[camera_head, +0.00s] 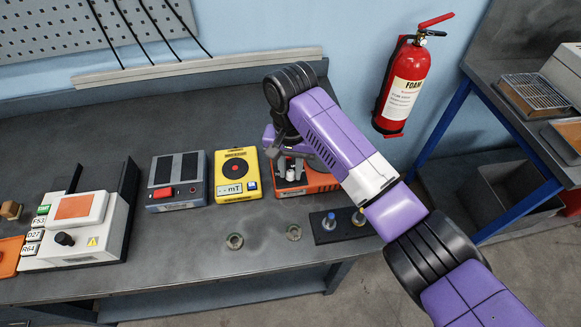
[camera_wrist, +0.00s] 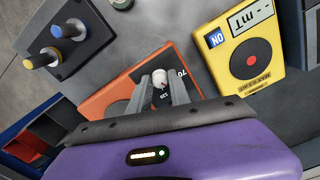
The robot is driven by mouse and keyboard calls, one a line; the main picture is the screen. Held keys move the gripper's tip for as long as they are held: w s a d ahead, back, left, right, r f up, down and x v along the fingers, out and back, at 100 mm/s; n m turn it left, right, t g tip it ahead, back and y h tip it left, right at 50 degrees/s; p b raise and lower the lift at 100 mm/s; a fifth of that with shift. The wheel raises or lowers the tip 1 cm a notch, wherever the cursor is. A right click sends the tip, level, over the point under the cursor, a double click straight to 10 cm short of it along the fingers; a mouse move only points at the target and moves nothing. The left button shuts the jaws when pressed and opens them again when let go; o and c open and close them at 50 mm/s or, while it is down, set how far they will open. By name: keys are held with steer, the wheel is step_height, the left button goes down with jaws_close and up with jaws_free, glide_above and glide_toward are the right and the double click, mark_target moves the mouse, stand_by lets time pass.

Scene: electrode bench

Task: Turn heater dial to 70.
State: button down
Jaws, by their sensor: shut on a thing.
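The heater is an orange box (camera_head: 313,182) at the back of the bench, partly hidden under my arm; the wrist view shows its orange top (camera_wrist: 120,92) with a dark scale plate and the number 70 (camera_wrist: 182,72). Its dial is a small white knob (camera_wrist: 160,88) with a reddish mark. My gripper (camera_wrist: 161,84) points down at the heater, one finger on each side of the dial, and is shut on it. In the head view my gripper (camera_head: 291,172) is at the heater. The exact dial reading is too small to tell.
A yellow mT meter (camera_head: 238,178) stands close left of the heater, and a grey box with a red switch (camera_head: 178,180) beyond it. A dark block with blue and yellow posts (camera_head: 343,232) lies in front. A white device (camera_head: 80,225) is at far left.

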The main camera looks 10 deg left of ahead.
mark_target(290, 172)
steer(key=n+p, duration=0.2)
steer(key=n, duration=0.2)
steer(key=shift+r, duration=0.15)
steer(key=shift+n+p, duration=0.65)
steer(key=shift+n, duration=1.35)
steer(key=c, duration=1.2)
jaws_free()
steer(key=shift+r+b, duration=0.75)
steer(key=shift+r, duration=3.05)
